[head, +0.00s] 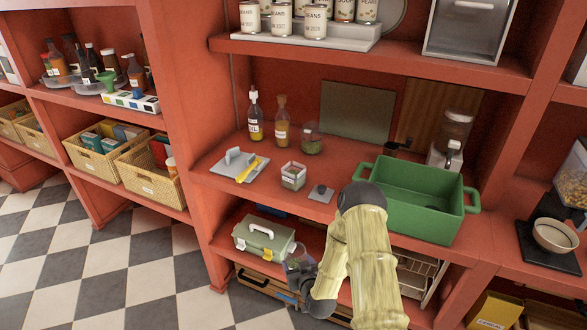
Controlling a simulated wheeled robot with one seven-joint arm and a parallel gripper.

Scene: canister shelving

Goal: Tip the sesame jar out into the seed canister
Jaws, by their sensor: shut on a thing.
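My gripper (299,270) is low in front of the lower shelf, to the right of the grey-green toolbox. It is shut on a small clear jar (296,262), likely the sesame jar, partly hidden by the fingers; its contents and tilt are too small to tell. A small square, open-topped canister (293,177) with a pale label, likely the seed canister, stands upright on the middle shelf, above and apart from my gripper. A grey square lid with a dark knob (321,193) lies to its right.
A big green tub (412,205) fills the shelf's right side, behind my arm. A grey board with a yellow-handled tool (240,165) lies left of the canister. Two bottles (282,122) and a round glass jar (311,140) stand behind. The toolbox (263,236) is below.

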